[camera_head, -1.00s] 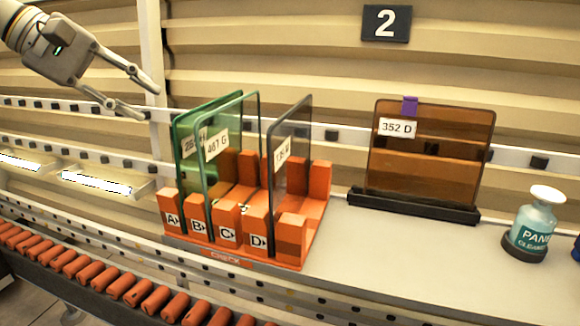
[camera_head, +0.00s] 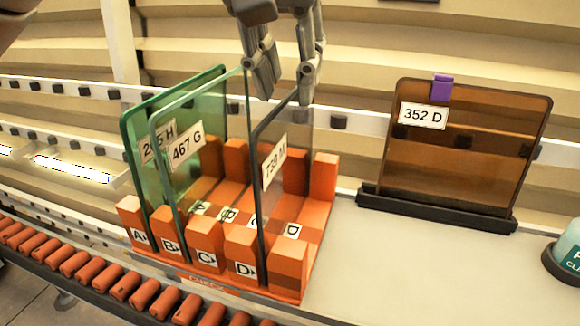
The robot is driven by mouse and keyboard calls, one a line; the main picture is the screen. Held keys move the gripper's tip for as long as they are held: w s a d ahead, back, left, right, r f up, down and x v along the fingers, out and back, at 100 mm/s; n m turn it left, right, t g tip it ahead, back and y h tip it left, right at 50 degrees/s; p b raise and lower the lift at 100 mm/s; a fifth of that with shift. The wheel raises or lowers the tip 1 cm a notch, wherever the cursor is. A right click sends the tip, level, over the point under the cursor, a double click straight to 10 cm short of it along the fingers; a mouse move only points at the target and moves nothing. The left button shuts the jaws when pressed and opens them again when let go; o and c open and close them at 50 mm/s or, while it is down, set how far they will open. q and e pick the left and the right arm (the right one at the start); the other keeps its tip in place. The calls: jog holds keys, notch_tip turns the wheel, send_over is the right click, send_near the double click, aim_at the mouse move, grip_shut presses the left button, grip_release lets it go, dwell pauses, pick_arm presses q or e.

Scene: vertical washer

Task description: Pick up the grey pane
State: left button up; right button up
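The grey pane (camera_head: 290,185), a see-through dark-edged sheet labelled 739 M, stands upright in the orange rack (camera_head: 290,262), just right of the front post marked D. My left gripper (camera_head: 286,97) comes down from the top of the view to the pane's upper edge. Its fingers are apart, one on the left and one on the right of that edge. I cannot tell whether they touch the pane. The fingers hide part of the top edge. My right gripper is not in view.
Two green panes, 467 G (camera_head: 183,150) and one behind it (camera_head: 140,128), stand in the rack's left slots. A brown pane labelled 352 D (camera_head: 460,155) stands in a black holder (camera_head: 435,208) at right. An orange roller conveyor (camera_head: 92,275) runs along the front left.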

aim_at(291, 115)
pick_arm(q)
jog(key=x, duration=0.2)
jog(key=p+x, duration=0.1)
jog(key=x, duration=0.1)
jog(key=w+x, duration=0.1)
jog(key=x, duration=0.2)
jog(key=shift+a+r, duration=0.15)
jog(key=shift+a, duration=0.1)
jog(key=shift+w+f, duration=0.1)
jog(key=shift+f, duration=0.25)
jog(key=shift+d, duration=0.1)
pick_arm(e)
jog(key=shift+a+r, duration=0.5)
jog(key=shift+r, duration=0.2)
pick_arm(q)
jog(key=shift+f, duration=0.1)
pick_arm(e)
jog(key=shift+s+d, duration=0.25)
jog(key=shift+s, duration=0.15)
pick_arm(q)
jog(key=shift+f, duration=0.1)
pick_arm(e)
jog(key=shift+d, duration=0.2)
